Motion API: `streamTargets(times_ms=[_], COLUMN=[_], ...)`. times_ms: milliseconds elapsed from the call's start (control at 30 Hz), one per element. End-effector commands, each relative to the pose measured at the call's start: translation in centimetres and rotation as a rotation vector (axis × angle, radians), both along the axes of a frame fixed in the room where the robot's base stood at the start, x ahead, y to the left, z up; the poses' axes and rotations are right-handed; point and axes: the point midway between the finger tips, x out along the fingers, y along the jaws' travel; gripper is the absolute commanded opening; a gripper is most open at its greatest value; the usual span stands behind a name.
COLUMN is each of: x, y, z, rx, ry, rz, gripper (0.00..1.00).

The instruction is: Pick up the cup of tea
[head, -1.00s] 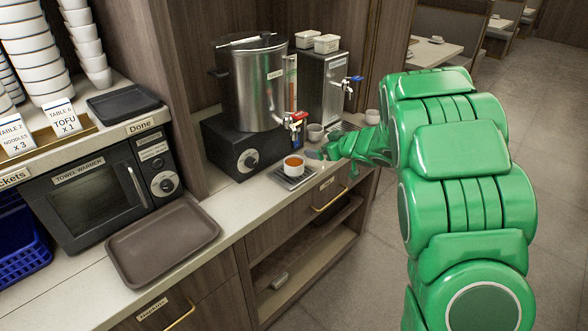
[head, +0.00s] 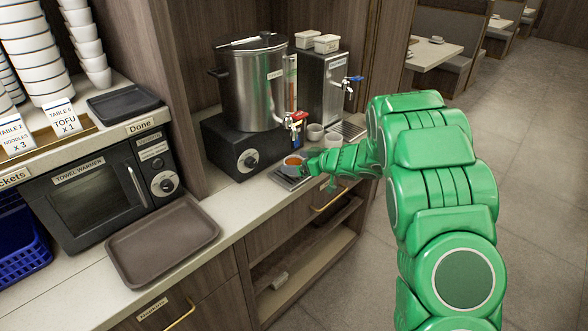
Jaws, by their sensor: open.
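The cup of tea (head: 293,161) is a small white cup with orange-brown tea. It stands upright on a metal drip tray (head: 284,181) on the counter, in front of the steel urn. My gripper (head: 300,166) is at the cup's right side, with its fingers partly over or around the cup. The jaws are open. The gripper hides the cup's right side and part of the tray, and I cannot tell whether a finger touches the cup.
A steel urn (head: 254,90) with a red tap stands behind the cup. Empty cups (head: 315,132) stand behind my gripper, near a dispenser (head: 322,85) with a blue tap. A brown tray (head: 162,240) lies at the counter's front left. The floor at right is clear.

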Motion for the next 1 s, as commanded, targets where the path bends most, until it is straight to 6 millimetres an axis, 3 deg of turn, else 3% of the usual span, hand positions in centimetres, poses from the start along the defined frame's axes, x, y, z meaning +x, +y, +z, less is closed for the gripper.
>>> streamTargets(times_ms=[300,567,1000], x=[2.0,2.3,2.3], y=[2.6,2.9,2.9], z=[-1.5,-1.6,-1.6], rx=[0.000,-0.001,0.000], ry=[0.002,0.001,0.000], rz=[-0.001,-0.002,-0.002], gripper=[1.00,1.00,0.36])
